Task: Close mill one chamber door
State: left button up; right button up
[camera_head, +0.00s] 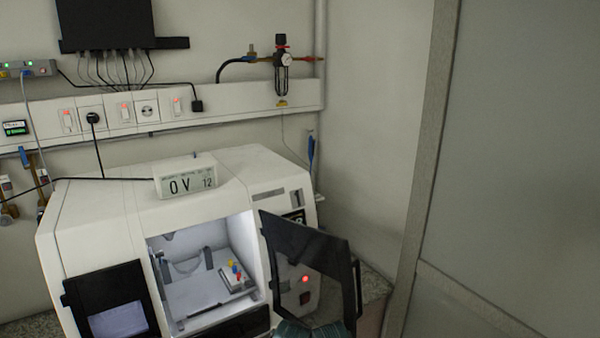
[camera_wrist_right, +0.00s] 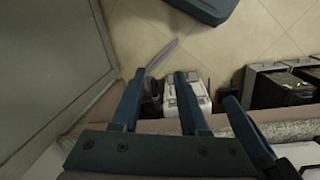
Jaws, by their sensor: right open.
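The white mill (camera_head: 105,213) stands on the bench in the head view. Its chamber (camera_head: 190,262) is lit and open at the front. The chamber door (camera_head: 345,263), a dark frame with a see-through pane, is swung outward to the right of the opening. My right gripper (camera_head: 312,329) shows as a teal shape at the bottom edge, close to the door's lower part; whether they touch is unclear. In the right wrist view my right gripper (camera_wrist_right: 160,74) has its two fingers apart with nothing seen between them. My left gripper is not in view.
A white display box (camera_head: 185,178) sits on the mill. A black panel (camera_head: 110,298) is left of the chamber. A wall and grey partition (camera_head: 520,150) bound the right side. The wrist view shows tiled floor (camera_wrist_right: 250,40), a white box (camera_wrist_right: 196,95) and dark crates (camera_wrist_right: 280,85).

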aim_at(328, 253)
jog(key=l+u, duration=0.1)
jog(key=u, duration=1.55)
jog(key=l, duration=1.25)
